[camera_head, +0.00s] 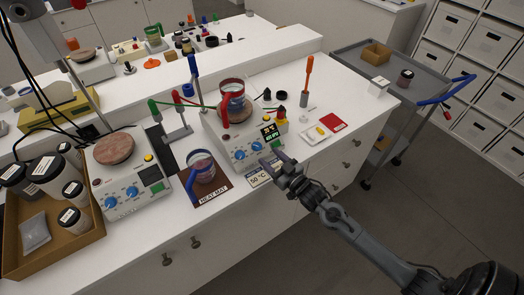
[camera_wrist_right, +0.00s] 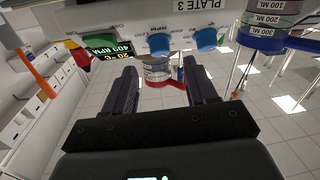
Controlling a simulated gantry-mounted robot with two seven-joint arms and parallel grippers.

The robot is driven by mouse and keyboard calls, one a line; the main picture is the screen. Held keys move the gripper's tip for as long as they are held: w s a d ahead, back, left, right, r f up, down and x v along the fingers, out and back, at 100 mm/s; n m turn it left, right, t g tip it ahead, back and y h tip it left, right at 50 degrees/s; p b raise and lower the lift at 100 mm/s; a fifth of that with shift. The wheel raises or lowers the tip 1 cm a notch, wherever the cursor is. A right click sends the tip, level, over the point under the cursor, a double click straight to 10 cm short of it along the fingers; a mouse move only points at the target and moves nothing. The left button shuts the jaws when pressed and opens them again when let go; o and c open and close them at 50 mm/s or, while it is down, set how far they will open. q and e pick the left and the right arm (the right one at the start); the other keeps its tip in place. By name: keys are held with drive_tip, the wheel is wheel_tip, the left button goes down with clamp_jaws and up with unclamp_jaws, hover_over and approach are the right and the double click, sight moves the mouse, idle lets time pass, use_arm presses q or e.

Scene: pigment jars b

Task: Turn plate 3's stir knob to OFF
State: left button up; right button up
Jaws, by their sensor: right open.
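Plate 3 (camera_wrist_right: 178,15) is a white hot plate, at the centre of the head view (camera_head: 225,147), with a beaker (camera_head: 232,92) on it. Two blue knobs are on its front. The knob nearer the display (camera_head: 252,150), seemingly the stir knob, also shows in the right wrist view (camera_wrist_right: 159,45); the other knob (camera_wrist_right: 207,40) is beside it. The lit display (camera_wrist_right: 105,48) appears to read about 400 RPM. My right gripper (camera_head: 271,157) is open and empty, just in front of the panel, apart from the knobs. My left gripper is not in view.
A heat mat (camera_head: 215,196) with a blue-handled jug (camera_head: 203,168) lies at plate 3's left. Another hot plate (camera_head: 128,185) and a cardboard tray of jars (camera_head: 88,240) stand farther left. A 50 °C card (camera_head: 260,179) lies in front.

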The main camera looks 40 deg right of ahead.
sight(259, 147)
drive_tip(key=shift+w, duration=2.65)
drive_tip(key=shift+c, duration=0.3)
drive_tip(key=c, duration=1)
drive_tip(key=shift+n, duration=0.3)
